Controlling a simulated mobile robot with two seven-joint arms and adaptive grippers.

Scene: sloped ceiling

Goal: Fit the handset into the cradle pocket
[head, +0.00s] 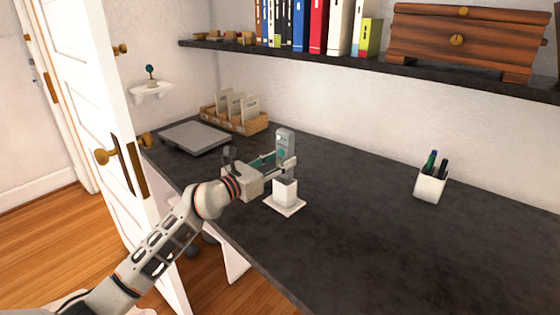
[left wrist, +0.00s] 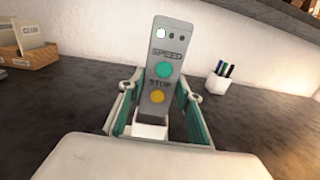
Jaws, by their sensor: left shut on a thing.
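The handset (head: 284,141) is a grey upright slab. The left wrist view shows its face (left wrist: 166,48) with a green SPEED button, a yellow STOP button and small lights at the top. My left gripper (head: 284,166) is shut on its lower part, with a finger on each side. The white cradle (head: 286,193), a square pocket on a flat base, stands on the dark desk directly below the handset in the head view. I cannot tell whether the handset's lower end is inside the pocket. My right gripper is not in view.
A white pen cup (head: 430,186) stands on the desk to the right. A grey flat slab (head: 194,138) and a wooden card holder (head: 236,121) are at the back left. A shelf (head: 350,62) with books and a wooden chest runs above. The desk between cradle and cup is clear.

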